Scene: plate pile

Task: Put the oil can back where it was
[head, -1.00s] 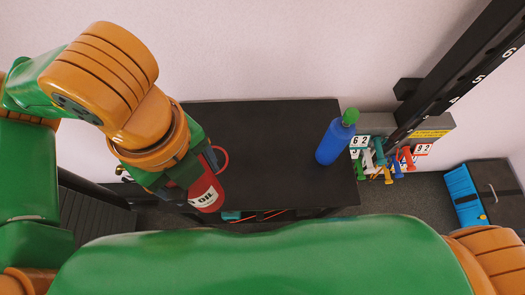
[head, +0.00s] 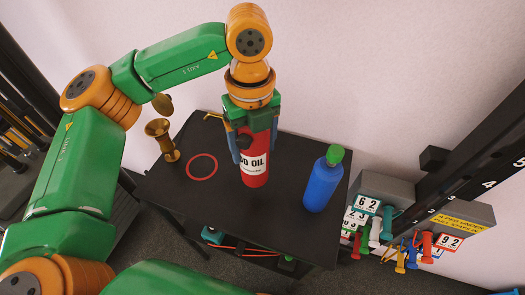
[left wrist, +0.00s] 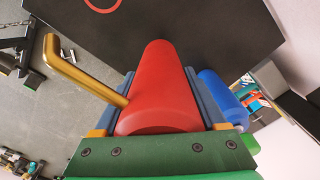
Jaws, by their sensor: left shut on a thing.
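The red oil can (head: 255,165), with "OIL" on its white label, is upright in my left gripper (head: 255,135). The gripper is shut around its upper part. The can is over the black table (head: 225,205); I cannot tell whether its base touches the top. A red ring (head: 202,167) is marked on the table, left of the can and apart from it. In the left wrist view the can (left wrist: 160,90) lies between the fingers, with a gold tube (left wrist: 85,75) beside it. The ring (left wrist: 103,3) shows at that view's top edge. My right gripper is not in view.
A blue bottle with a green cap (head: 323,182) stands right of the can. A brass goblet-like object (head: 162,140) stands at the table's left. Coloured tools and number cards (head: 385,225) are beyond the right edge. The front of the tabletop is clear.

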